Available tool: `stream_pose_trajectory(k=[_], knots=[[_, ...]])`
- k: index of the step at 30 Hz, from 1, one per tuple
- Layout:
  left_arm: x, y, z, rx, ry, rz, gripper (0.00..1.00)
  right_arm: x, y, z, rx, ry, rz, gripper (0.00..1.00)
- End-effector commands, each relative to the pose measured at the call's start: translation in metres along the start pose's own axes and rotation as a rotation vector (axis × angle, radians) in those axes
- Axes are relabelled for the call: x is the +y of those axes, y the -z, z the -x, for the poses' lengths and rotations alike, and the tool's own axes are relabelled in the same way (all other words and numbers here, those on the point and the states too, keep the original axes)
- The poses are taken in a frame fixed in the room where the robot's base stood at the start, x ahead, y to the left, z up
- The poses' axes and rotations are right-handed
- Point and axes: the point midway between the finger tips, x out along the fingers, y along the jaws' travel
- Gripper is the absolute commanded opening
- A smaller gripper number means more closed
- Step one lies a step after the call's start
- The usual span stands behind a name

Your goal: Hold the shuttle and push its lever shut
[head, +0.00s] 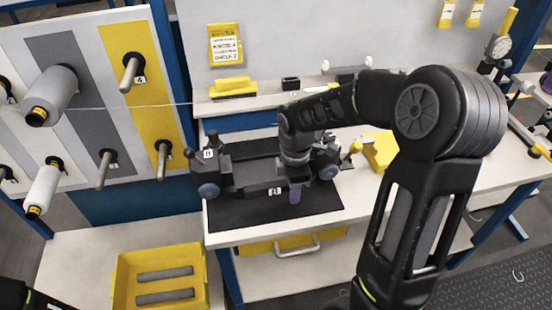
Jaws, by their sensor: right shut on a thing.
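The shuttle (243,174) is a long dark grey body with round blue-grey wheels at its ends. It lies on a black mat (236,214) on the white bench. My right gripper (296,178) reaches down onto the right half of the shuttle and is shut on it; its fingertips are mostly hidden by the wrist and the shuttle. A small yellow-tipped piece (355,147) sticks up near the shuttle's right end. It may be the lever, but I cannot tell its position.
A peg board with spools (57,88) stands at the left, and a thread runs from it across the bench. A yellow bin (121,291) holds two grey rods at the lower left. A yellow box (380,151) sits right of the shuttle, partly behind my right arm.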

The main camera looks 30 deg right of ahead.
Motion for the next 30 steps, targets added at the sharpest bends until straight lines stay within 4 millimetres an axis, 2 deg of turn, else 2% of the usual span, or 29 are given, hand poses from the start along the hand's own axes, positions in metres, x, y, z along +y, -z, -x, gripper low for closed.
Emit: stream_pose_trajectory(k=[27,30], knots=[[-0.001,0.0,-0.0026,0.0,0.0,0.0,0.93,-0.0034,-0.0003,-0.0072,-0.002,0.011,0.0,0.0],[-0.0009,0.0007,-0.0026,0.0,0.0,0.004,0.86,-0.0037,-0.0003,-0.0075,-0.002,0.012,0.0,0.0]])
